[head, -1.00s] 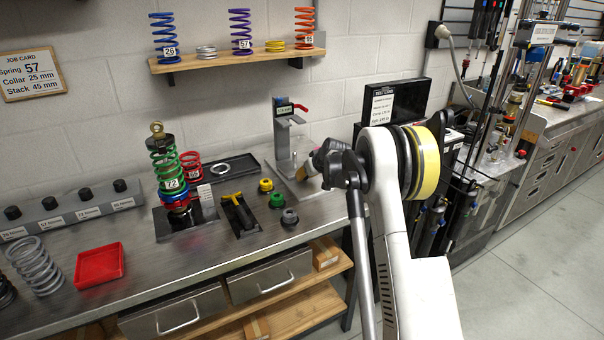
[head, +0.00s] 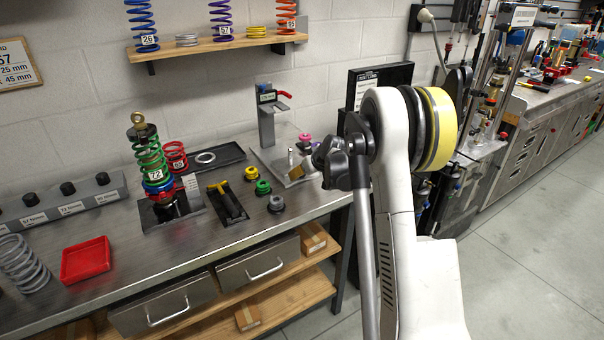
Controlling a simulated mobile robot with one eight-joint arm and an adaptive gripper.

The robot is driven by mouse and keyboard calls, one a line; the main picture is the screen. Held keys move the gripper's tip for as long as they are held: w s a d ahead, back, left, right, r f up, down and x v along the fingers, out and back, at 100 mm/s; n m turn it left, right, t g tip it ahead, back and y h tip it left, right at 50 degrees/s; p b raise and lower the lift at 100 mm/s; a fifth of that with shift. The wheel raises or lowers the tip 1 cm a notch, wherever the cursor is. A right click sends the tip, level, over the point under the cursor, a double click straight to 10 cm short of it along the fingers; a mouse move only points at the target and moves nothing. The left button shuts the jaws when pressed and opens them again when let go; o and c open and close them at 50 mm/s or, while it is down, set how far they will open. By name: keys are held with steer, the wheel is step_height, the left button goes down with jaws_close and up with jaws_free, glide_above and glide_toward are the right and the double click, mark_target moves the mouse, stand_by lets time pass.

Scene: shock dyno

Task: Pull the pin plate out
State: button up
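No part is labelled as the pin plate, so I cannot tell which one it is. A grey metal plate (head: 298,179) lies by the foot of the upright stand (head: 267,123), partly hidden by my arm, with a small brass-coloured piece (head: 296,166) on it. A light slotted plate (head: 192,186) stands beside the shock with the green spring (head: 150,157), marked 72, which is upright on a dark base.
Yellow, green and grey collars (head: 276,203) sit on the bench right of a black holder with a yellow tool (head: 226,201). A pink part (head: 305,138) is behind the plate. A red tray (head: 86,260) is at front left. Spring shelf (head: 213,49) hangs above.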

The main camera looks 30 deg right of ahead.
steer(key=v, duration=1.2)
steer(key=shift+a, duration=0.15)
steer(key=s+a+r, duration=0.6)
steer(key=s+a, duration=0.1)
steer(key=a, duration=0.4)
steer(key=s+a+f+g, duration=0.1)
steer(key=s+a, duration=0.6)
steer(key=s, duration=0.5)
steer(key=s+a+f, duration=0.1)
steer(key=s+a, duration=0.6)
steer(key=s, duration=0.6)
steer(key=shift+a+g, duration=0.2)
steer(key=shift+g, duration=0.2)
steer(key=shift+w, duration=0.1)
